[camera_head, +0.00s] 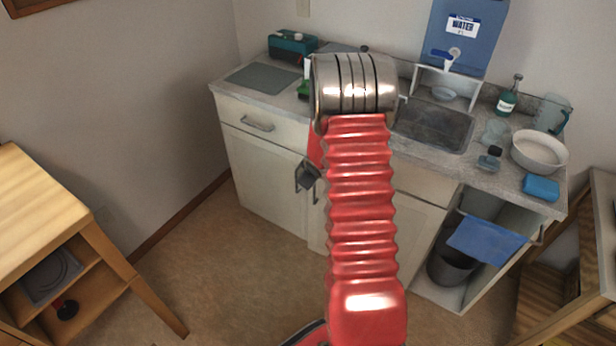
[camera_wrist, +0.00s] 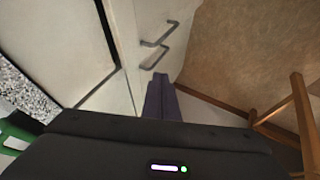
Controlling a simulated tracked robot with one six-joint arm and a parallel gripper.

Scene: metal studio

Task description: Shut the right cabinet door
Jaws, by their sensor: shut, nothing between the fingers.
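The white cabinet under the counter has a left door (camera_head: 265,190) and a right door (camera_head: 415,230). My red arm hides much of the right door in the head view. The visible parts of both doors look about flush with the front; I cannot tell whether a small gap remains. My gripper (camera_head: 309,177) is near the two door handles, partly hidden by my arm. In the wrist view my gripper's dark fingers (camera_wrist: 160,92) are together and empty, close to the doors, below the two metal handles (camera_wrist: 158,36). Contact with a door cannot be told.
The open bay at the right holds a dark bin (camera_head: 452,264), with a blue towel (camera_head: 485,240) over its front. The counter carries a sink (camera_head: 433,127), a white bowl (camera_head: 540,152) and a water tank (camera_head: 462,38). A wooden shelf (camera_head: 50,215) stands left; the floor (camera_head: 235,270) between is clear.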

